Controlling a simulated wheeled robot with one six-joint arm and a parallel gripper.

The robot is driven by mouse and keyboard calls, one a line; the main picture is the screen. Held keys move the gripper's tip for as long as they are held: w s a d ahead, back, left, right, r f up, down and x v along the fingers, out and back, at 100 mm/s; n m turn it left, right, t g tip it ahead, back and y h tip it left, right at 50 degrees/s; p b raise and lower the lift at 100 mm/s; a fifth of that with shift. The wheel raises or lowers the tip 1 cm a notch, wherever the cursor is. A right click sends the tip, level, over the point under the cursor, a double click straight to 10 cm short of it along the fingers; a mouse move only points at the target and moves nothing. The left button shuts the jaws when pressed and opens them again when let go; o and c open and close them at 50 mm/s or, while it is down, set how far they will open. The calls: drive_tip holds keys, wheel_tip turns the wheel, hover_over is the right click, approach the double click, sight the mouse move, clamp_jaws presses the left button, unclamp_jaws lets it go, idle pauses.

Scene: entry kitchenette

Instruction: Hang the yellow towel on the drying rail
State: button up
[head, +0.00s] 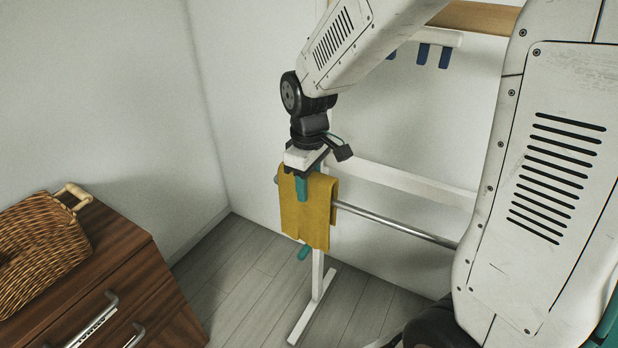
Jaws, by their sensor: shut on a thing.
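The yellow towel (315,222) hangs at the left end of the metal drying rail (395,226), with a fold along its top and its cloth hanging down. It hides the part of the rail behind it, and it looks draped over the bar. My gripper (302,190) points down at the top left of the towel and is shut on it. One teal finger shows in front of the cloth; the other is hidden. The rail is part of a white stand (314,300) with a foot on the floor.
A wooden drawer cabinet (125,262) with a wicker basket (40,250) on it stands at the left. Blue hooks (434,55) hang from a white bar on the back wall. A small teal piece (304,252) shows below the towel. The rail's middle is bare.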

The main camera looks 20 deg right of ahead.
drive_tip(key=shift+f, duration=1.85)
drive_tip(key=o, duration=1.2)
drive_tip(key=shift+c, duration=0.2)
wheel_tip(320, 180, up, 15)
drive_tip(key=shift+f, duration=0.1)
drive_tip(key=shift+s+f+m, duration=0.2)
drive_tip(key=shift+s+m, duration=0.1)
drive_tip(key=shift+m, duration=0.2)
drive_tip(key=s+d+m, duration=0.1)
drive_tip(key=s+m, duration=0.2)
drive_tip(key=s, duration=0.7)
drive_tip(key=s+d+r+m+t, duration=0.1)
drive_tip(key=s+d+m, duration=0.1)
drive_tip(key=s, duration=0.9)
drive_tip(key=shift+s+r+m, duration=0.15)
drive_tip(key=shift+r+m, duration=0.1)
drive_tip(key=shift+m, duration=0.35)
